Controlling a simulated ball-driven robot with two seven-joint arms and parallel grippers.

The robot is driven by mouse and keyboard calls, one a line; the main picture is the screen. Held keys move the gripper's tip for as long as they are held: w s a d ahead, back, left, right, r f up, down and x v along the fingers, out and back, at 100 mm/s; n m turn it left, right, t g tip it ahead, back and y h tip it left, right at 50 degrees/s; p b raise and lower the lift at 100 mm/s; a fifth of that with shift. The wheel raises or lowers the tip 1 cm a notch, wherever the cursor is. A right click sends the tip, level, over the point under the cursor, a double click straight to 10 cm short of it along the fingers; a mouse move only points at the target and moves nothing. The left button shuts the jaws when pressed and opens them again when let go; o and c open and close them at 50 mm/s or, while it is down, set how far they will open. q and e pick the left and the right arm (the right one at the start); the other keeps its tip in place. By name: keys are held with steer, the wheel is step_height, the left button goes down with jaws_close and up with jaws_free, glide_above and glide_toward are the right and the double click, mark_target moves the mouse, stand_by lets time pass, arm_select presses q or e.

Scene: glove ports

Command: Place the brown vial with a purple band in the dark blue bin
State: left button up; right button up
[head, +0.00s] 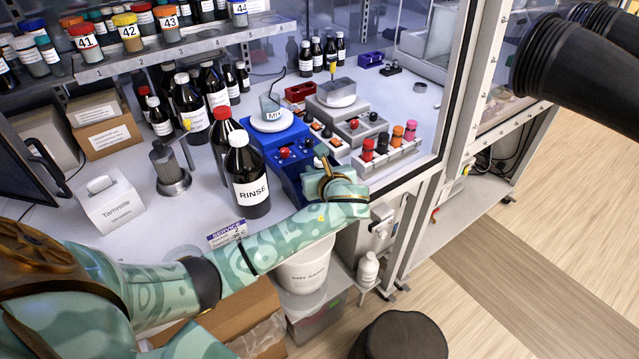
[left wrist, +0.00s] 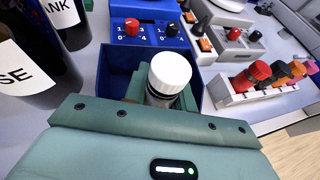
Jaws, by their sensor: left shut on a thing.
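My left gripper (head: 322,172) is at the front of the bench, above the dark blue bin (head: 289,184). In the left wrist view the gripper (left wrist: 160,96) is shut on a vial (left wrist: 170,72) with a white ribbed cap, held upright. Only the cap and a little of the body below it show; the brown glass and purple band are hidden. The bin also shows in the left wrist view (left wrist: 112,68), its walls around the vial in the picture. I cannot tell how far the vial is down inside it. My right gripper is not in view.
A tall RINSE bottle (head: 248,180) stands just left of the bin. A blue stirrer (head: 275,140) stands directly behind it. A rack of small vials (head: 388,155) with red, orange and pink caps is to the right. The bench's front edge is close.

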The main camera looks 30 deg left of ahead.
arm_select(q)
steer(key=shift+w+a+f, duration=0.2)
steer(key=shift+w+f, duration=0.05)
steer(key=shift+f, duration=0.1)
step_height(320, 180, down, 3)
steer(key=shift+f+b, duration=0.1)
steer(key=shift+b, duration=0.55)
steer(key=o, duration=0.9)
steer(key=shift+o, duration=0.2)
steer(key=p+v, duration=0.2)
steer(key=v, duration=1)
steer(key=shift+p, duration=0.4)
steer(key=shift+s+d, duration=0.1)
